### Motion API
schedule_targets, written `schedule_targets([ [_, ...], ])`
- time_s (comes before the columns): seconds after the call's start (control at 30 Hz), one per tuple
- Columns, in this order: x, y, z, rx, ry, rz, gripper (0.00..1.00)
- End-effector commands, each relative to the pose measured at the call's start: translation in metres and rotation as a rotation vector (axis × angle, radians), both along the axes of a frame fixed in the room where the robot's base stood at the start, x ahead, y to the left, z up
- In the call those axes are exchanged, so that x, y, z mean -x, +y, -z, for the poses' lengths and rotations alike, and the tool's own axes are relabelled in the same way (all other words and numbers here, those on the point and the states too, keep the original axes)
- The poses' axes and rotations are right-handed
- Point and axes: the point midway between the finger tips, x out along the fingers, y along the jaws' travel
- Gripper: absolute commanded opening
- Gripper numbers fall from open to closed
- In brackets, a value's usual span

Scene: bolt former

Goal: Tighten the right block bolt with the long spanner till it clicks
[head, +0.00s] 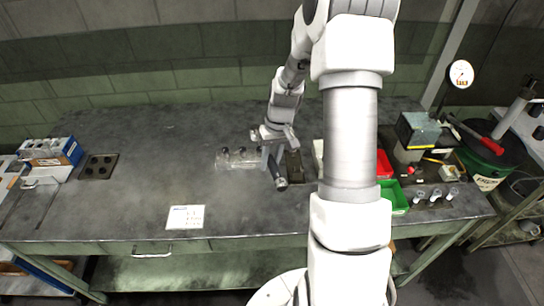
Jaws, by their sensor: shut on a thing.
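A pale block (228,163) with several dark bolt heads along its top lies near the middle of the bench. My gripper (272,146) is over the block's right end, pointing down.
A dark tray (294,166) lies just right of my gripper. A white card (186,217) lies at the front. The bench's left middle is clear.

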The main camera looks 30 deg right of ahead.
Motion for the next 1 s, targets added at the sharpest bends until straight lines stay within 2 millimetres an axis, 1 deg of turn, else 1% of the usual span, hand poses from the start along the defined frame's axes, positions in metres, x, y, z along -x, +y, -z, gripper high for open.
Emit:
schedule_targets([
  [0.03,-0.001,-0.007,-0.001,0.001,-0.001,0.006,0.00],
  [0.13,-0.001,-0.012,0.001,0.001,-0.002,0.010,0.00],
  [0.37,0.000,-0.012,0.012,0.001,-0.001,0.009,0.00],
  [0.8,0.000,-0.012,0.045,0.001,-0.001,0.009,0.00],
  [1.0,-0.001,-0.012,0.042,0.001,-0.002,0.010,0.00],
])
